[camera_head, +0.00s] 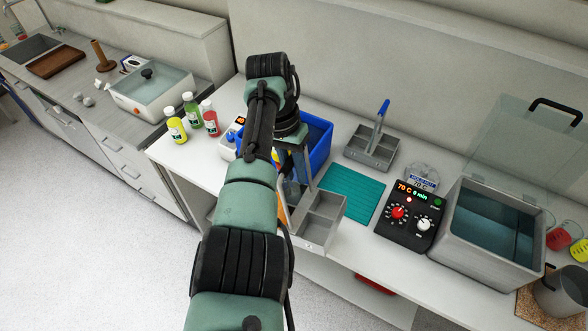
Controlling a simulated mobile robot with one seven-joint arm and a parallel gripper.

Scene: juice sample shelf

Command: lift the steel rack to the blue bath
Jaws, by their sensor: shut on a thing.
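A steel rack (320,222) with open compartments is at the front edge of the bench, left of the teal mat. My gripper (297,165) is above its left part and shut on it; the fingertips and the grip itself are mostly hidden by my arm. Bottle-like shapes show at the rack's left end, partly covered. Whether the rack touches the bench is unclear.
A second steel rack (372,149) with a blue handle stands behind the teal mat (351,192). At right are a control box (409,214) reading 70 C and a steel water bath (462,254) with a raised clear lid (520,150). Three bottles (191,109) stand left of my arm.

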